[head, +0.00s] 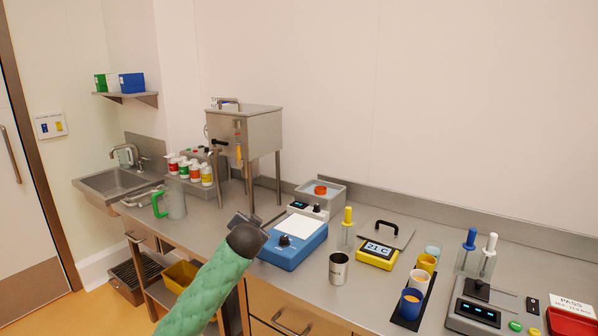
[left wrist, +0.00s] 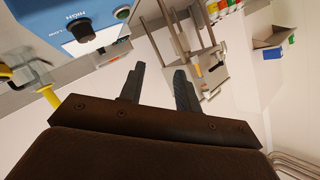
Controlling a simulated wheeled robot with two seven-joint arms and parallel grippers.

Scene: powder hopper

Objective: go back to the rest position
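My left arm with its green sleeve comes up from the bottom of the head view. Its gripper (head: 240,220) is over the front part of the counter, left of the blue device (head: 291,245) and in front of the hopper (head: 244,132). In the left wrist view the two dark fingers of my left gripper (left wrist: 158,80) stand apart with nothing between them. That view is tilted and shows the hopper legs, the blue device (left wrist: 75,20) and its knob beyond the fingers. My right gripper is in neither view.
The counter holds a green-handled jug (head: 172,200), a steel cup (head: 339,268), a yellow display unit (head: 378,254), several coloured cups on a black strip (head: 408,316) and a scale (head: 480,308). A sink (head: 117,183) is at the left. The air above the counter's right half is clear.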

